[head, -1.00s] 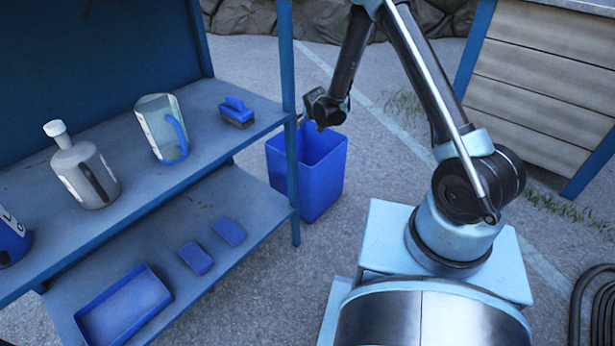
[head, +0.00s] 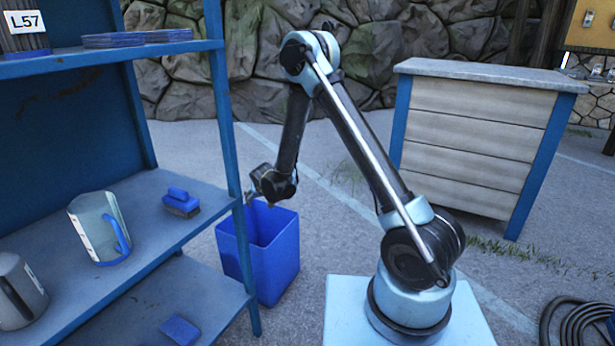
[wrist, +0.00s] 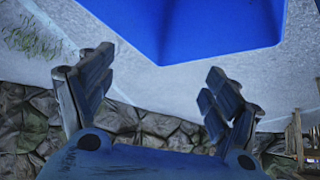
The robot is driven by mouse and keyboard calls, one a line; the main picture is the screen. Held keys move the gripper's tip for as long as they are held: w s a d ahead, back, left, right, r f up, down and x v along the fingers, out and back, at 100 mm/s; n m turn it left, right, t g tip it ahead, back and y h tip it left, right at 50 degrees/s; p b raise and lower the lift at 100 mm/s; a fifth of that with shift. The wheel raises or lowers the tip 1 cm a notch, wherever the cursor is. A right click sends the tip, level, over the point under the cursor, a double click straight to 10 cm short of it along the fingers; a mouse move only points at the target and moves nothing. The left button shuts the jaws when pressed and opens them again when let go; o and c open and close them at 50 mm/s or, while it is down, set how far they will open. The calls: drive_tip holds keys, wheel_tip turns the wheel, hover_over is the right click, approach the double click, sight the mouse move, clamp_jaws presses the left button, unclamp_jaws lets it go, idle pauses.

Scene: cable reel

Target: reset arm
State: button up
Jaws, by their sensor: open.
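My arm is bent up and over, with its forearm hanging down near the blue bin (head: 272,262) in the head view. My gripper (wrist: 155,92) shows in the wrist view with its two fingers spread wide and nothing between them. In the head view the gripper is small and partly hidden near the shelf post, close to the bin's rim. The blue bin also shows at the top of the wrist view (wrist: 190,25), beyond the fingertips.
A blue shelf unit (head: 236,180) stands at left, holding a clear jug (head: 98,228), a blue-handled brush (head: 181,203) and a grey can (head: 20,292). A wooden cabinet (head: 478,135) stands at right. A coiled cable (head: 578,328) lies lower right. Paved floor between is open.

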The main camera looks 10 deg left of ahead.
drive_tip(key=d+r+m+h, duration=0.1)
drive_tip(key=d+r, duration=1.3)
drive_tip(key=d, duration=0.2)
drive_tip(key=s+d+r+g, duration=0.1)
drive_tip(key=s+d+r, duration=0.2)
drive_tip(key=d, duration=0.2)
drive_tip(key=s+d+r+m+h, duration=0.1)
drive_tip(key=s+d+r, duration=0.15)
drive_tip(key=d, duration=0.35)
drive_tip(key=s+d+r+g, duration=0.1)
drive_tip(key=s+d+r, duration=0.1)
drive_tip(key=d+r, duration=0.25)
drive_tip(key=s+d+m+g+h, duration=0.1)
drive_tip(key=s+d, duration=0.7)
drive_tip(key=s, duration=0.2)
drive_tip(key=s+d+m+g, duration=0.1)
drive_tip(key=s+d, duration=0.7)
drive_tip(key=s, duration=0.3)
drive_tip(key=s+d+f, duration=0.2)
drive_tip(key=s, duration=0.7)
drive_tip(key=shift+d+f+g, duration=0.25)
drive_tip(key=shift+f+g, duration=0.05)
drive_tip(key=shift+g, duration=0.1)
drive_tip(key=shift+w+f, duration=0.2)
drive_tip(key=shift+w, duration=0.15)
